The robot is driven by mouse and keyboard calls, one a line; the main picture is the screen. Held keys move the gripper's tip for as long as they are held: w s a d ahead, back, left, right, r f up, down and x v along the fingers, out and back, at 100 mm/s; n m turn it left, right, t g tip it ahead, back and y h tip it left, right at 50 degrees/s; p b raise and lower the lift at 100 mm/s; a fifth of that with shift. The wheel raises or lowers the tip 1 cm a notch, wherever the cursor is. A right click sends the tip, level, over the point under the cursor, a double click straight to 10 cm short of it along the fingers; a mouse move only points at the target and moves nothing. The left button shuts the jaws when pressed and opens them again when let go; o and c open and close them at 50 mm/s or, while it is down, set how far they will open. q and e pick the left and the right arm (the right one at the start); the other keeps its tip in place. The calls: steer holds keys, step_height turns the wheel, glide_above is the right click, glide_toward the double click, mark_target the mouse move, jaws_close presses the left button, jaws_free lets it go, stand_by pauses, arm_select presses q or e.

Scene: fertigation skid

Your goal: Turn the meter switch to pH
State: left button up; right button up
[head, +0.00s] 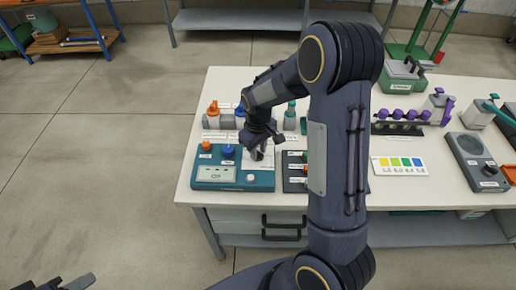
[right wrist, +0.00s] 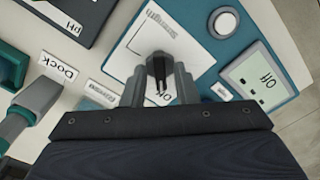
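The teal meter (head: 234,184) stands at the left front of the white table, with an orange and a blue connector on top and a pale display. In the right wrist view its display (right wrist: 262,82) reads Off. The black meter switch (right wrist: 160,68) rises from a white panel (right wrist: 170,32); labels near it are partly hidden. My right gripper (head: 260,153) points down over the meter's right side. In the right wrist view its two fingers (right wrist: 160,88) stand on either side of the switch; contact is unclear. My left gripper (head: 60,284) is partly seen at the bottom left edge.
A dark box (head: 294,172) stands right of the meter. Orange- and teal-topped bottles (head: 212,116) stand behind it. A colour chart (head: 399,166), a rack of purple caps (head: 398,120) and a grey scale-like device (head: 474,158) are further right. A Dock label (right wrist: 58,68) is near the wrist.

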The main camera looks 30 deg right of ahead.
jaws_close()
steer(key=shift+m, duration=0.4)
steer(key=m, duration=0.4)
steer(key=shift+m, duration=0.4)
steer(key=m, duration=0.5)
steer(key=shift+m, duration=0.7)
steer(key=shift+o, duration=1)
jaws_free()
steer(key=shift+r, duration=0.1)
